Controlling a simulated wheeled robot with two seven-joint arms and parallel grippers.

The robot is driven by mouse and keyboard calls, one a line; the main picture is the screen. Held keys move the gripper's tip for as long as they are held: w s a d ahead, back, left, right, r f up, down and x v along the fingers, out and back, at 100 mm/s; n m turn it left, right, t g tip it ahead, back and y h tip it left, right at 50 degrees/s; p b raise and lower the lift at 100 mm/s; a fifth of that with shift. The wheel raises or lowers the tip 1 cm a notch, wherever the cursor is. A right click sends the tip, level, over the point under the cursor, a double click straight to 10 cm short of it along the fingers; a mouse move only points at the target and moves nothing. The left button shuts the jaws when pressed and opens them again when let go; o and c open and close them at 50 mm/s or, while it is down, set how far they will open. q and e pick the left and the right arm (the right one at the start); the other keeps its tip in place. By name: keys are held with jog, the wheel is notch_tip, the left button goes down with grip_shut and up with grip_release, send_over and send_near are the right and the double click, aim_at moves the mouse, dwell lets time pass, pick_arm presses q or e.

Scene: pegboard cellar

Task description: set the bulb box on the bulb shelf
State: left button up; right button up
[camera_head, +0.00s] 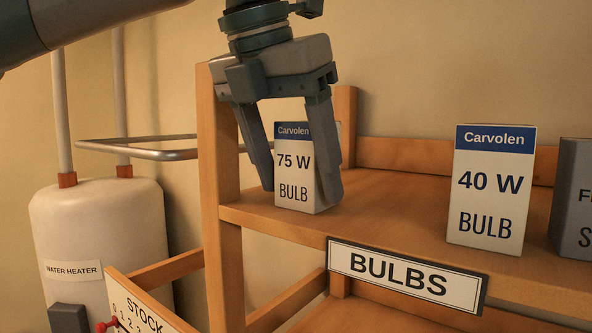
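The 75 W bulb box (293,178), white with a blue Carvolen band, is upright at the left end of the bulb shelf (393,205). My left gripper (299,190) comes down from above with one finger on each side of this box, close against its sides. The box's base looks to be at the shelf board; whether it bears fully on the wood I cannot tell. The fingers and palm hide part of its sides. My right gripper is not in view.
A 40 W bulb box (491,192) stands to the right on the same shelf, with a grey box (574,200) cut off beside it. Bare board lies between the two bulb boxes. A wooden post (219,170) rises left of my gripper. A BULBS sign (405,275) is on the front edge.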

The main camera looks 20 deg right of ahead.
pick_arm(q)
jog(key=shift+r, duration=0.2)
jog(key=shift+r, duration=0.1)
jog(key=b+v, duration=0.2)
jog(key=v, duration=0.9)
jog(key=shift+s+r, duration=0.2)
jog(key=shift+r, duration=0.15)
jog(key=shift+a, duration=0.1)
jog(key=shift+a, duration=0.1)
